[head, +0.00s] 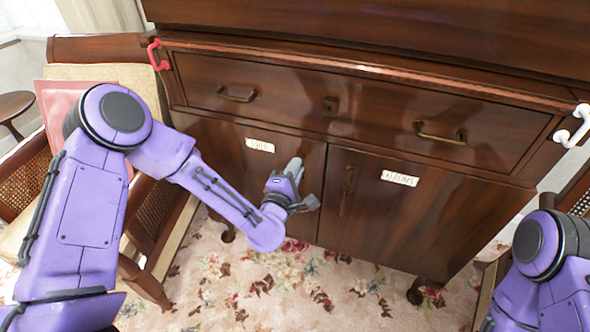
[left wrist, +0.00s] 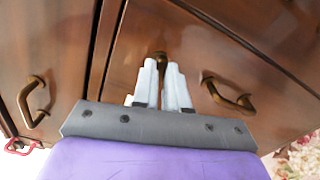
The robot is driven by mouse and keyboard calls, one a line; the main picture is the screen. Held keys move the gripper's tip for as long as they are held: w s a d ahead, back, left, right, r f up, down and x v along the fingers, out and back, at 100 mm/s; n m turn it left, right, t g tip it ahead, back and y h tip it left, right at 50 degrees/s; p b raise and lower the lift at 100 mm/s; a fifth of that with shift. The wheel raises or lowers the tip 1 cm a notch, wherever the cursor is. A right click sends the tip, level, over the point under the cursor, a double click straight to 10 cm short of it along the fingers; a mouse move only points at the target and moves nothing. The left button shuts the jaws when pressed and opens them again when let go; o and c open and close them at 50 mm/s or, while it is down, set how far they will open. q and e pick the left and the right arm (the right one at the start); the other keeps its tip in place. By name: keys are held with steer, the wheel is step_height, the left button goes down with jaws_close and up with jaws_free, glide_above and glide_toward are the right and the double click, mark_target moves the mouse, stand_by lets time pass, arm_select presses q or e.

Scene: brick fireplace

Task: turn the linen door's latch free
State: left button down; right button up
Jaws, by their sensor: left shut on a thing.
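The linen door (head: 225,142) is the left door of a dark wooden cabinet, with a white tag (head: 259,145) whose lettering is partly unreadable. My left gripper (head: 294,168) is at this door, near its right edge. In the left wrist view, its pale fingers (left wrist: 162,75) are close together around a small brass piece, which looks like the latch (left wrist: 158,57). The fingers hide most of it, so its angle cannot be told. A curved brass handle (left wrist: 228,95) sits lower on the wood. The door looks closed. My right gripper is out of view.
The right door (head: 400,225) has a white tag (head: 399,178) and an upright brass handle (head: 347,190). A wide drawer (head: 340,115) lies above both doors. A chair (head: 155,245) stands at the left, near my left arm. Flowered carpet (head: 270,300) lies below.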

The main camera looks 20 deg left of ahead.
arm_select(q)
steer(key=shift+m, duration=1.6)
steer(key=c, duration=1.2)
jaws_free()
steer(key=shift+o, duration=0.2)
steer(key=s+b, duration=0.1)
steer(key=s, duration=0.9)
steer(key=shift+s+a, duration=0.2)
steer(key=shift+s, duration=0.1)
